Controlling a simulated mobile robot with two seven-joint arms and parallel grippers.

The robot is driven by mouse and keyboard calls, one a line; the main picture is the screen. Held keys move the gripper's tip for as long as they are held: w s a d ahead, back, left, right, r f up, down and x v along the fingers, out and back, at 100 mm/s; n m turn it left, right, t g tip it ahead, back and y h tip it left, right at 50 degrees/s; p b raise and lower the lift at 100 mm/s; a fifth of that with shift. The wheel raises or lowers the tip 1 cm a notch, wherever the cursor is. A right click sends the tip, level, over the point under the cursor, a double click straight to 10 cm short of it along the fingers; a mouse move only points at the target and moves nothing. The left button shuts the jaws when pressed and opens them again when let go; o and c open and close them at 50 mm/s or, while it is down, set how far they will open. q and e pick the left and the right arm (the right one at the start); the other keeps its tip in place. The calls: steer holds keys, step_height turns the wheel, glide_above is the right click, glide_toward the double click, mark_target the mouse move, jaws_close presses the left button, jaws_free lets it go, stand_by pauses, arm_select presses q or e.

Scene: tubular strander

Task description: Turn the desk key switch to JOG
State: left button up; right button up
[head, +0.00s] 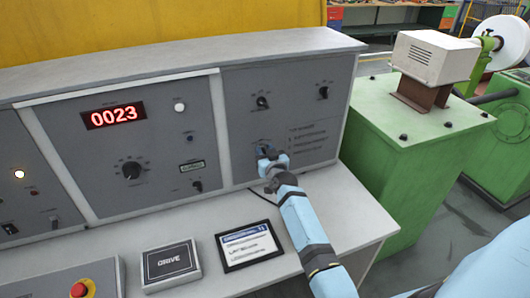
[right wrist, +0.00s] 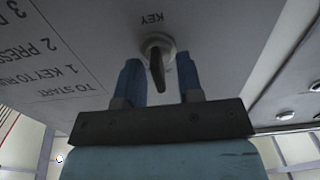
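The desk key switch (right wrist: 157,46) shows in the right wrist view as a round metal collar with a dark key standing out of it, under an upside-down KEY label. The key points down the picture, leaning slightly right. My right gripper (right wrist: 160,80) is open, with one blue finger on each side of the key and a visible gap to each. In the head view my right gripper (head: 266,156) is at the lower part of the right desk panel and hides the switch. No JOG marking is legible. My left gripper is not in view.
The grey control panel (head: 235,125) has other knobs and a red 0023 display (head: 113,115). A framed screen (head: 248,246), a DRIVE box (head: 170,264) and a red button (head: 80,289) are on the desk. A green machine housing (head: 400,150) stands to the right.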

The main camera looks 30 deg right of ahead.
arm_select(q)
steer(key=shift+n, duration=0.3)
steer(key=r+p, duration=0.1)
steer(key=p, duration=0.1)
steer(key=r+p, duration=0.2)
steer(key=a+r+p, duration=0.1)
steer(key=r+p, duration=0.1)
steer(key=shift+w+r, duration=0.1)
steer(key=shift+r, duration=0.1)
arm_select(e)
steer(key=v, duration=1.3)
steer(key=shift+s, duration=0.4)
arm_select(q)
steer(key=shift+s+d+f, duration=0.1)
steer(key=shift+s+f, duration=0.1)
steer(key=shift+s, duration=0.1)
arm_select(e)
steer(key=s+a+f+n+g+y, duration=0.2)
steer(key=s+a+f, duration=0.3)
steer(key=s+a, duration=0.5)
steer(key=s+a+f+n+g+y, duration=0.3)
steer(key=s+a, duration=0.7)
steer(key=s, duration=0.4)
step_height(320, 180, down, 3)
steer(key=shift+s+g+y, duration=0.3)
steer(key=shift+g+y, duration=0.5)
steer(key=shift+y, duration=0.3)
